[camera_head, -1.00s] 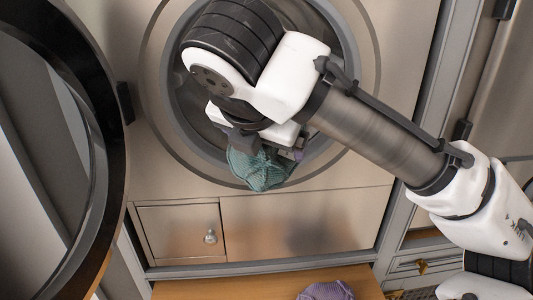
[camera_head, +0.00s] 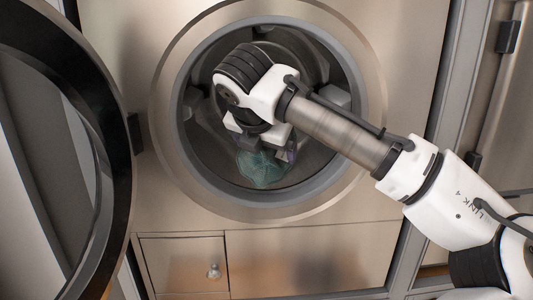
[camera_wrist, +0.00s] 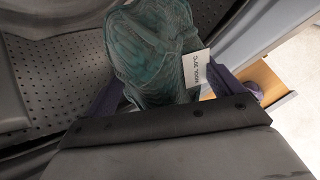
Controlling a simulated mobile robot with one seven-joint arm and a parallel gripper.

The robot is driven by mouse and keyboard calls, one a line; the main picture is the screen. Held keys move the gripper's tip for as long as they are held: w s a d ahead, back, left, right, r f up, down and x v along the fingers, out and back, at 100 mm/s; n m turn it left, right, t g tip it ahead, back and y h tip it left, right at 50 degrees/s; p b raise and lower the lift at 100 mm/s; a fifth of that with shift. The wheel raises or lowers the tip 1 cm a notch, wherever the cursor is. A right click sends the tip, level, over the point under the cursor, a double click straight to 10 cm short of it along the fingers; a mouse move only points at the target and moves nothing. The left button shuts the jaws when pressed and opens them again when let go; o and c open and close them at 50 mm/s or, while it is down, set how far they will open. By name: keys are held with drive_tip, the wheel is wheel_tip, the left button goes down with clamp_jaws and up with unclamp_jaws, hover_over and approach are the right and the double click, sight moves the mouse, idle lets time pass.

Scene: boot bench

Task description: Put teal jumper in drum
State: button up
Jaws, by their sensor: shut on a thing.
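The teal jumper (camera_head: 262,169) hangs bunched from my gripper (camera_head: 265,143), inside the round opening of the drum (camera_head: 318,130). In the wrist view the jumper (camera_wrist: 155,50) is gripped between the purplish fingers, with a white label showing on its right. The perforated drum wall (camera_wrist: 62,95) is beside it at the left. My gripper is shut on the jumper. Whether the jumper touches the drum's bottom, I cannot tell. My arm hides part of the drum's interior.
The open round door (camera_head: 118,180) stands at the left. The drum's grey rim (camera_head: 361,125) surrounds my arm. Below is a small panel with a knob (camera_head: 213,271).

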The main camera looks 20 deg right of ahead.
drive_tip(key=w+d+f+p, duration=0.1)
drive_tip(key=w+d+p, duration=0.1)
drive_tip(key=w+p, duration=0.2)
drive_tip(key=w+d+f+p, duration=0.2)
drive_tip(key=w+p, duration=0.3)
drive_tip(key=w, duration=0.5)
drive_tip(key=shift+w, duration=0.25)
drive_tip(key=shift+d, duration=0.1)
drive_tip(key=o, duration=1)
drive_tip(key=s+a+r+b, duration=0.1)
drive_tip(key=s+a, duration=0.1)
drive_tip(key=s, duration=0.2)
drive_tip(key=s+a+r+b, duration=0.1)
drive_tip(key=s+a+b, duration=0.1)
drive_tip(key=s+a, duration=0.1)
drive_tip(key=s+a+r+b, duration=0.1)
drive_tip(key=s+a+b, duration=0.1)
drive_tip(key=s, duration=0.4)
drive_tip(key=shift+s+a+r, duration=0.1)
drive_tip(key=shift+a+r, duration=0.3)
drive_tip(key=shift+a, duration=0.1)
